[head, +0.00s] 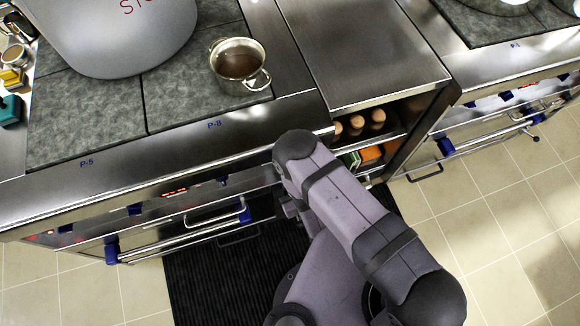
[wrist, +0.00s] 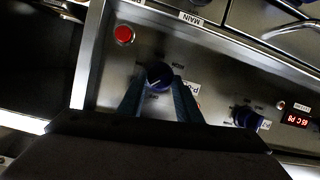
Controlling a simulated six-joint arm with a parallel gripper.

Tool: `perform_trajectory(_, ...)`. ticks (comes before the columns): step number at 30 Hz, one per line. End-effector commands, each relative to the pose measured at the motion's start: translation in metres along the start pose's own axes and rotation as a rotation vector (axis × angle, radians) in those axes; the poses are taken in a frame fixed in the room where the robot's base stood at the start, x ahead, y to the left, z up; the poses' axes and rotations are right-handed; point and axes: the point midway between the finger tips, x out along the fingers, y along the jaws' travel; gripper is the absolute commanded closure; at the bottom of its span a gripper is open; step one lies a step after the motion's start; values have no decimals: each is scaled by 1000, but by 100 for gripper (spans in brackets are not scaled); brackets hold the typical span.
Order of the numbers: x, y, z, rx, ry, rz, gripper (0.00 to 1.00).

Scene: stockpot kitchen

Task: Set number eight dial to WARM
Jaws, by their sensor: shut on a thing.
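A dark blue dial (wrist: 158,76) sits on the steel front panel in the wrist view, with small markings around it too blurred to read surely. A white pointer line on it slants to the lower left. My gripper (wrist: 158,90) has its two blue-grey fingers on either side of this dial, shut on it. A label partly hidden by the right finger seems to start with "P". In the head view the P-8 mark (head: 214,125) is on the stove top's front edge. There my arm hides the gripped dial and the fingertips.
A red button (wrist: 124,34) is left of the dial; another blue dial (wrist: 247,117) and a red display (wrist: 297,119) are to its right. A small pot (head: 240,66) and a large stockpot (head: 115,35) stand on the stove. A rail (head: 185,238) runs along the front.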

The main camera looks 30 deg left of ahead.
Motion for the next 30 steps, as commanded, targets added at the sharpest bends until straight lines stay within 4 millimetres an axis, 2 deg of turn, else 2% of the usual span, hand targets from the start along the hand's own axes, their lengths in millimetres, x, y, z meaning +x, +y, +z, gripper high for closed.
perform_trajectory(9,-1,2,2,103,3,-29,91)
perform_trajectory(23,-1,1,3,117,3,-35,91)
perform_trajectory(24,-1,1,3,116,3,-35,66)
perform_trajectory(26,-1,1,2,116,3,-35,52)
perform_trajectory(30,0,1,2,116,5,-35,50)
